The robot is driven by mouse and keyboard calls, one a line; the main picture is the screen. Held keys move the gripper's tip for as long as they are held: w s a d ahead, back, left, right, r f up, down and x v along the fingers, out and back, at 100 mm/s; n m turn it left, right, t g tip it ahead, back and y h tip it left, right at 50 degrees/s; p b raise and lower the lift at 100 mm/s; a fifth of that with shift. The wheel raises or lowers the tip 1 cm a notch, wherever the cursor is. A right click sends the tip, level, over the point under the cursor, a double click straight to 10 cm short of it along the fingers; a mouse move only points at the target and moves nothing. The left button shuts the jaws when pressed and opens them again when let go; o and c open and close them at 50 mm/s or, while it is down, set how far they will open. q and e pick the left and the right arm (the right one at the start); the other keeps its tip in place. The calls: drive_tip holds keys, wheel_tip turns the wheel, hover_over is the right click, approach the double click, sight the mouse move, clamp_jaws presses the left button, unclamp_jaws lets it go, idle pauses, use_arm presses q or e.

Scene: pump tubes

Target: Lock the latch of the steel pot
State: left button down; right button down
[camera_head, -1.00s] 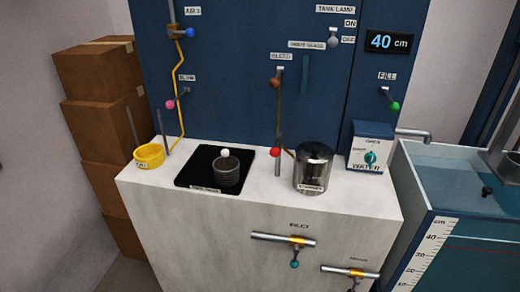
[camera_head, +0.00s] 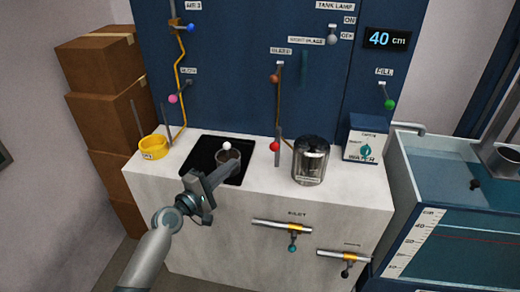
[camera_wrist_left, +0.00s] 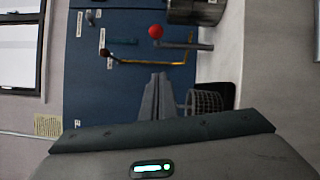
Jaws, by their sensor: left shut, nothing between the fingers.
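The steel pot (camera_head: 311,160) stands upright on the white counter right of centre, with a label on its front. It shows at the top of the left wrist view (camera_wrist_left: 197,12), partly cut off. A lever with a red ball (camera_head: 275,147) stands just left of the pot; the ball also shows in the left wrist view (camera_wrist_left: 155,31). I cannot make out a latch on the pot. My left gripper (camera_head: 236,160) is shut and empty over the black mat, left of the pot and apart from it. Its fingers (camera_wrist_left: 158,78) show in the wrist view. My right gripper is out of view.
A dark mesh cup (camera_wrist_left: 205,102) sits close beside my left fingers, mostly hidden behind them in the head view. A white ball (camera_head: 227,146) is behind it. A yellow ring holder (camera_head: 153,147) stands left, a water box (camera_head: 366,142) right. Inlet valve handles stick out in front.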

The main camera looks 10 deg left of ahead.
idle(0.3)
use_arm(q)
drive_tip(key=p, duration=0.4)
approach(276, 140)
drive_tip(key=shift+w, duration=2)
drive_tip(key=shift+f, duration=0.45)
